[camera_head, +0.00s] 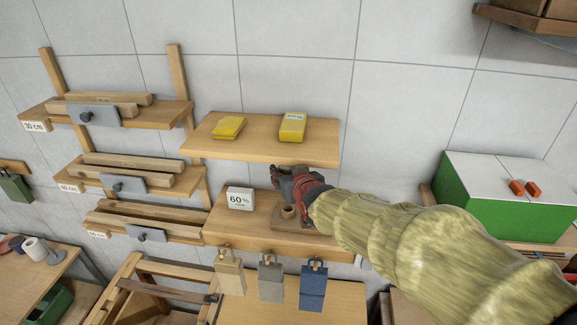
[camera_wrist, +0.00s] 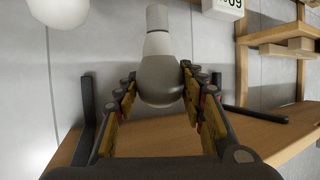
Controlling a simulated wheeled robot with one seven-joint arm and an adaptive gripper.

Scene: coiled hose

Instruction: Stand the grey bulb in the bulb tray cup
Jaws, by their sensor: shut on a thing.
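The grey bulb (camera_wrist: 160,80) is between the two fingers of my gripper (camera_wrist: 158,90) in the wrist view. My gripper is shut on its rounded grey body; its narrow pale end points to the top of that picture. In the head view my gripper (camera_head: 280,178) is above the lower wall shelf, and the bulb cannot be made out there. The bulb tray (camera_head: 292,224) lies on that shelf with a small round cup (camera_head: 288,212), just below my gripper. The bulb is apart from the cup as far as I can tell.
The upper shelf (camera_head: 262,143), bearing yellow packs, is close above my gripper. Tagged pouches (camera_head: 271,278) hang below the lower shelf. A white rounded thing (camera_wrist: 60,10) shows at the wrist view's top left.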

